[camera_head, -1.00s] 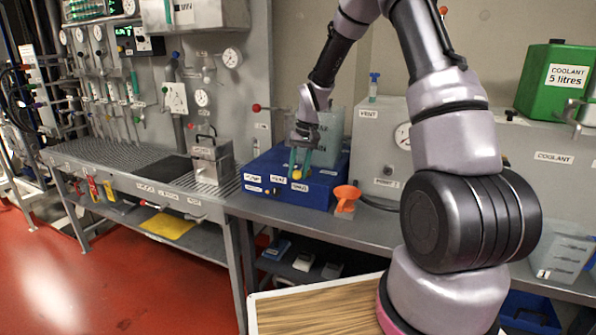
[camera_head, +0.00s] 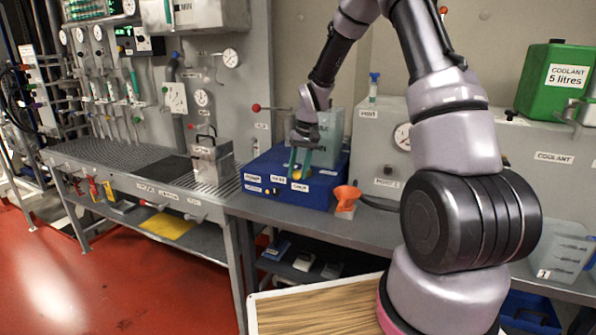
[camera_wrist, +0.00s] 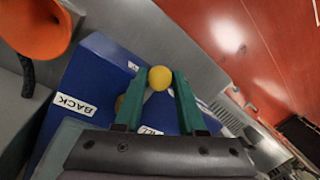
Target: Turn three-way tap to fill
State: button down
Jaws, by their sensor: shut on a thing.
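The blue box (camera_head: 270,172) with white labels stands on the grey bench. My gripper (camera_head: 299,172) reaches down over the front part of its top. The yellow round knob (camera_wrist: 161,78), likely the end of the three-way tap's handle, sits between the tips of my green fingers. My gripper (camera_wrist: 160,82) is shut on it in the wrist view. A label reading BACK (camera_wrist: 74,105) is on the box. The rest of the tap is hidden by the fingers, so its setting cannot be read.
An orange funnel (camera_head: 346,197) stands right of the blue box, with a dark hose behind it. A clear container (camera_head: 328,135) stands behind my gripper. A metal box with a handle (camera_head: 212,160) is to the left. A grey tank (camera_head: 380,150) stands behind right.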

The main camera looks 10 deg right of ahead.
jog(key=shift+w+a, duration=0.1)
dwell(0.4)
jog(key=shift+w+a+m+t, duration=0.35)
jog(key=shift+a+m, duration=0.2)
jog(key=shift+m, duration=0.65)
jog(key=shift+w+a+m+t+h, duration=0.2)
jog(key=shift+w+a+m, duration=0.15)
jog(key=shift+w+m, duration=0.7)
jog(key=shift+w+a+m+t+h, duration=0.15)
jog(key=shift+w+a+m, duration=0.25)
jog(key=shift+m, duration=1.15)
jog(key=shift+w+a+m+t+h, duration=0.1)
jog(key=shift+w+a+m+t, duration=0.15)
jog(key=shift+w+m, duration=0.85)
jog(key=shift+s, duration=0.25)
jog(key=c, duration=0.5)
grip_release()
